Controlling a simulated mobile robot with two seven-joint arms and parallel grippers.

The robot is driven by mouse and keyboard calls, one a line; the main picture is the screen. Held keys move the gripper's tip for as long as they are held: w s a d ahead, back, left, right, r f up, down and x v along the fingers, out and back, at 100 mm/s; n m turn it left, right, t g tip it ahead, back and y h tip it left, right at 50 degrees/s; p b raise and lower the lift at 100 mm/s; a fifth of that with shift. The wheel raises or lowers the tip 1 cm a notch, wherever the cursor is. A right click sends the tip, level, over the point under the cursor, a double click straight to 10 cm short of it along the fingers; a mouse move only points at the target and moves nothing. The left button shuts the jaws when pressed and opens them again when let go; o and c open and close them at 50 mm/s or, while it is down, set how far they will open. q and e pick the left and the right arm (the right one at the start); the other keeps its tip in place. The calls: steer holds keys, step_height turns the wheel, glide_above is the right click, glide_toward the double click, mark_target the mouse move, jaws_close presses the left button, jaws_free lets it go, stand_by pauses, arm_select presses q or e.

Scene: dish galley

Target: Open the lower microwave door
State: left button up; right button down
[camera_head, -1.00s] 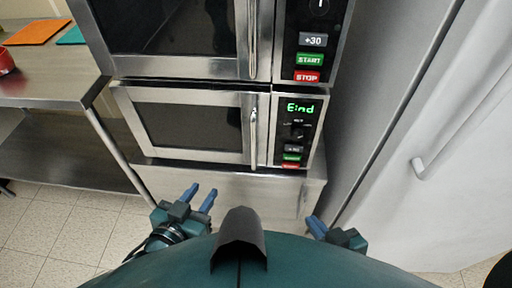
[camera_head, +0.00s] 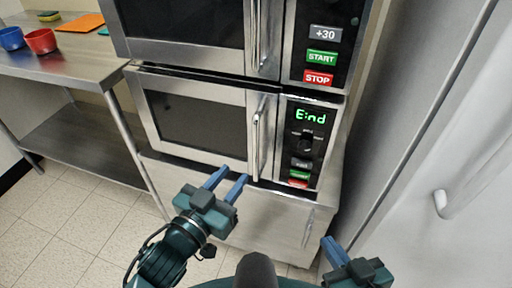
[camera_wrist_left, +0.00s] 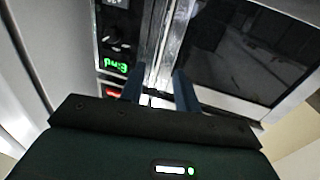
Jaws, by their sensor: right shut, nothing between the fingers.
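The lower microwave (camera_head: 185,84) has a silver-framed door with a dark window (camera_head: 195,125), and the door is shut. Its upright bar handle (camera_head: 257,145) is on the door's right side. My left gripper (camera_head: 226,183) is open and empty, with its blue fingertips just below and left of the handle's lower end in the head view. In the left wrist view, the handle (camera_wrist_left: 178,38) shows beyond the gap between the open fingers (camera_wrist_left: 158,88); I see no contact. My right gripper (camera_head: 329,243) is shut and empty at lower right, away from the door.
The control panel (camera_head: 308,140) reads "End" in green. An upper microwave (camera_head: 190,45) sits directly above. A steel table (camera_head: 70,70) with red and blue bowls is at left. A tall grey-white cabinet with a handle (camera_head: 440,204) is at right. Tiled floor is clear at lower left.

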mark_target(254, 149)
arm_select(q)
steer(key=x, duration=1)
steer(key=shift+w+d+b, duration=0.2)
steer(key=shift+w+b, duration=0.1)
steer(key=shift+w, duration=0.05)
steer(key=shift+c, duration=0.4)
jaws_close()
